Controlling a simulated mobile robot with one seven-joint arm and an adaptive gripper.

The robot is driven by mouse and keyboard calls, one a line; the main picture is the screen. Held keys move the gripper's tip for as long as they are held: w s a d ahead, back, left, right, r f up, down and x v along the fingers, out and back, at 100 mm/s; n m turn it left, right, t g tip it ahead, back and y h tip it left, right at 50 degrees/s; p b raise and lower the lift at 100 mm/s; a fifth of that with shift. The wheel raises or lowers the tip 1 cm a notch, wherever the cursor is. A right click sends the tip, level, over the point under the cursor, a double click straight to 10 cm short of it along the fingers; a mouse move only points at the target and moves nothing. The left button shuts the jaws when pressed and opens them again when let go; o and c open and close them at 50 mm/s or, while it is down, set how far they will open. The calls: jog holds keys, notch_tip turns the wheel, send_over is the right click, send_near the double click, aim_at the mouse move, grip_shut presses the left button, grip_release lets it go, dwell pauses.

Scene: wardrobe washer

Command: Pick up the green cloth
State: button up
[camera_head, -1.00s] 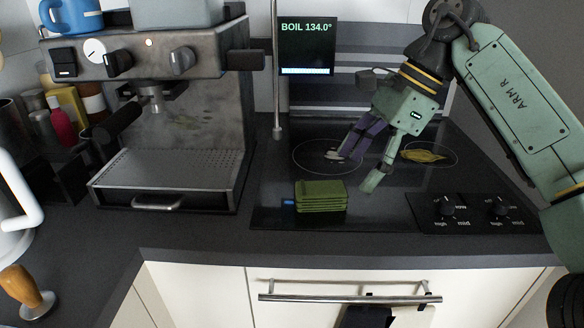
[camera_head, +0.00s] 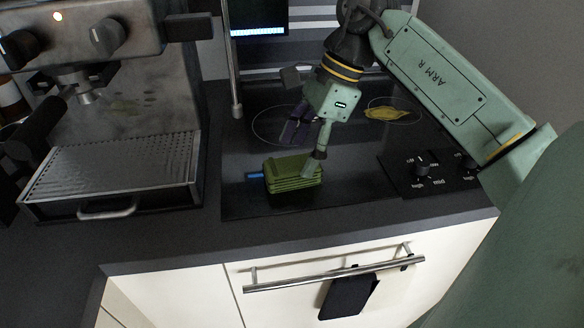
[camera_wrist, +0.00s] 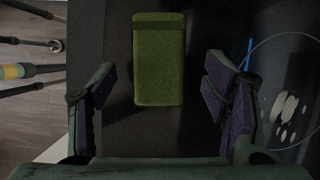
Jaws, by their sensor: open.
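The green cloth (camera_head: 291,174) is a folded, layered block lying on the black cooktop near its front left. It also shows in the wrist view (camera_wrist: 159,60), upright in the picture between and ahead of the fingers. My gripper (camera_head: 306,152) is open above the cloth, with one finger at its right side and the other behind it. In the wrist view my gripper (camera_wrist: 162,100) has its purple-padded fingers spread wide, with gaps to the cloth on both sides. Whether a finger touches the cloth cannot be told from the head view.
An espresso machine (camera_head: 118,150) stands at the left. A small blue item (camera_head: 255,175) lies just left of the cloth. A yellow cloth-like thing (camera_head: 386,113) lies on the back right burner. Knobs (camera_head: 421,164) sit at the cooktop's right. A rail (camera_head: 335,275) with a dark towel runs along the front.

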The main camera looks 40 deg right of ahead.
aim_at(293, 164)
jog(key=x, duration=0.3)
jog(key=shift+a+p, duration=0.3)
jog(key=shift+p, duration=0.1)
jog(key=shift+w+f, duration=0.1)
jog(key=shift+f, duration=0.15)
jog(key=shift+f+b, duration=0.25)
jog(key=shift+b, duration=0.15)
jog(key=shift+c, duration=0.5)
jog(key=c, duration=1.2)
jog(key=shift+o, duration=0.2)
jog(key=shift+r, duration=0.1)
